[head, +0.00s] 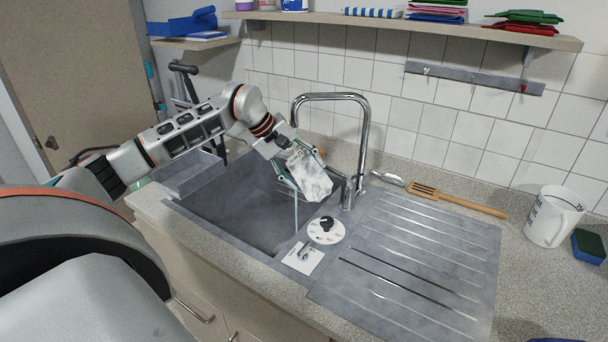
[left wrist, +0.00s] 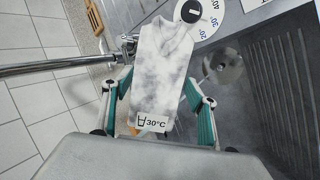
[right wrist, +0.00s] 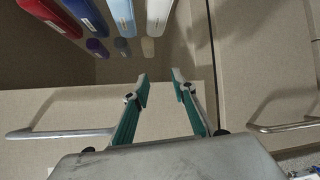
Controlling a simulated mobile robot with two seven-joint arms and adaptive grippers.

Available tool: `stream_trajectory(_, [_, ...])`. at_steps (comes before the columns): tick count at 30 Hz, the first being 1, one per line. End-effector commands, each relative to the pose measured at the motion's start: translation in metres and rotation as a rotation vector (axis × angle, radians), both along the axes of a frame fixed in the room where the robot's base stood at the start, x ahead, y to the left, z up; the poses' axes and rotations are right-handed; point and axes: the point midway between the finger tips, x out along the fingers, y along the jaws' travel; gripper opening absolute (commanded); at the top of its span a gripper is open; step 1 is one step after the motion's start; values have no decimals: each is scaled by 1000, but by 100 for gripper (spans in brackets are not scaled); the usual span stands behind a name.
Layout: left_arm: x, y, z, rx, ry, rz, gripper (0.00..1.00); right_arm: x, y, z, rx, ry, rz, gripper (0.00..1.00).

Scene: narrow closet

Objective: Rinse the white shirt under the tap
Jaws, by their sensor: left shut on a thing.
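The white shirt (head: 309,177) is a folded, grey-smudged piece of cloth. My left gripper (head: 303,172) is shut on it and holds it above the sink basin (head: 228,200), beside the tap (head: 362,140) and below its spout. A thin pale stream shows just beneath the shirt. In the left wrist view the shirt (left wrist: 158,68) lies between the left fingers (left wrist: 158,100), with a 30°C wash label (left wrist: 151,122) on it. A temperature dial (head: 326,229) with a black knob is on the sink's front right. My right gripper (right wrist: 160,88) is open and empty, outside the head view.
A small plate with a lever (head: 303,256) lies beside the dial. The ribbed drainboard (head: 410,265) is bare. The right wrist view shows cupboard fronts and several coloured containers (right wrist: 122,15).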

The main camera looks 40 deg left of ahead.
Motion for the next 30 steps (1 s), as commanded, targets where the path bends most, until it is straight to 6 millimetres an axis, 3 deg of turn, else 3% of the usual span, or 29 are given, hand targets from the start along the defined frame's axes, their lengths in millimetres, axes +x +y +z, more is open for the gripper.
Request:
stream_trajectory(17, [-5, 8, 1, 0, -2, 0, 25, -2, 0, -4, -2, 7, 0, 26])
stream_trajectory(30, [1, -1, 2, 0, -2, 0, 25, 0, 0, 12, 0, 0, 0, 26])
